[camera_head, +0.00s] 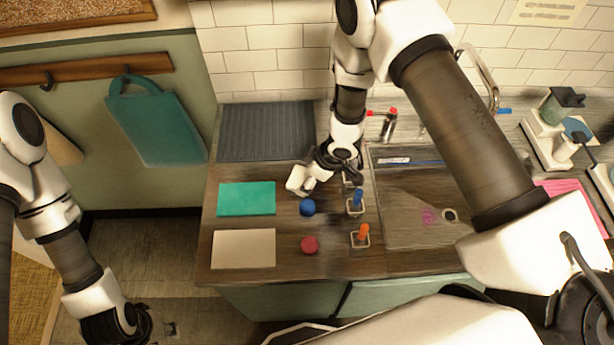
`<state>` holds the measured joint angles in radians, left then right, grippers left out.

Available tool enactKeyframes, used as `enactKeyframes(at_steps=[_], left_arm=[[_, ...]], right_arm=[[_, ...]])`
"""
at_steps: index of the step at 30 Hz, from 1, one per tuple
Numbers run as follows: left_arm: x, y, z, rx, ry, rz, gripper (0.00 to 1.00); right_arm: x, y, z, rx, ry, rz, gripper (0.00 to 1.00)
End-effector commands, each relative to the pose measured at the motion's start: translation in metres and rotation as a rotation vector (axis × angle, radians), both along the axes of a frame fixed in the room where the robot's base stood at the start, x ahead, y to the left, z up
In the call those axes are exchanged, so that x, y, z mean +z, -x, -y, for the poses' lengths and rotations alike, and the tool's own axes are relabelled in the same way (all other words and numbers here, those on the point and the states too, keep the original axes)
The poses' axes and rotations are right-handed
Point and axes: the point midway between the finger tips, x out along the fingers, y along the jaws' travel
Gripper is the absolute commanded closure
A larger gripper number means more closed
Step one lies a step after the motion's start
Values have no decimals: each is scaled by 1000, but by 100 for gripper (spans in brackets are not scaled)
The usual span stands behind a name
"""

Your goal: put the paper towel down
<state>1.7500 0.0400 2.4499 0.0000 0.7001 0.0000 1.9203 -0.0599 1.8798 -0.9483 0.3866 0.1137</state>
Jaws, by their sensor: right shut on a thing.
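My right gripper (335,165) is over the wooden counter (340,265), near its middle, just behind the blue ball. It is shut on a small white piece, which looks like the paper towel (299,180). The paper towel is tilted and sits to the right of the teal mat's back corner. I cannot tell whether it touches the counter. My own fingers hide part of it. My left gripper (124,328) hangs low at the bottom left, off the counter and above the floor. Its fingers are too unclear to read.
A teal mat (246,199), beige mat (243,249) and dark ribbed mat (266,132) lie on the left. Near the middle are a blue ball (307,208), red ball (309,245), blue peg (357,198) and orange peg (363,232). The sink faucet (484,75) stands behind.

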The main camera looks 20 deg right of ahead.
Motion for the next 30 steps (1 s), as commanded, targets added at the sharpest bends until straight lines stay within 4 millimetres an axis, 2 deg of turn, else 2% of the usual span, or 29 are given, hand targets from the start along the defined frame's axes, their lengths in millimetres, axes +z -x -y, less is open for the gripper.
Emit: enactKeyframes(at_steps=[8,9,18,22,26,30], left_arm=[[-3,0,0,0,0,0,60],[-2,0,0,0,0,0,60],[-2,0,0,0,0,0,60],[-2,0,0,0,0,0,60],[-7,0,0,0,0,0,60],[-9,0,0,0,0,0,60]], right_arm=[[-4,0,0,-1,0,0,68],[-3,0,0,-1,0,0,14],[-2,0,0,-1,0,0,14],[6,0,2,-3,1,1,14],[29,6,10,-4,0,2,14],[65,15,21,-4,-2,4,14]])
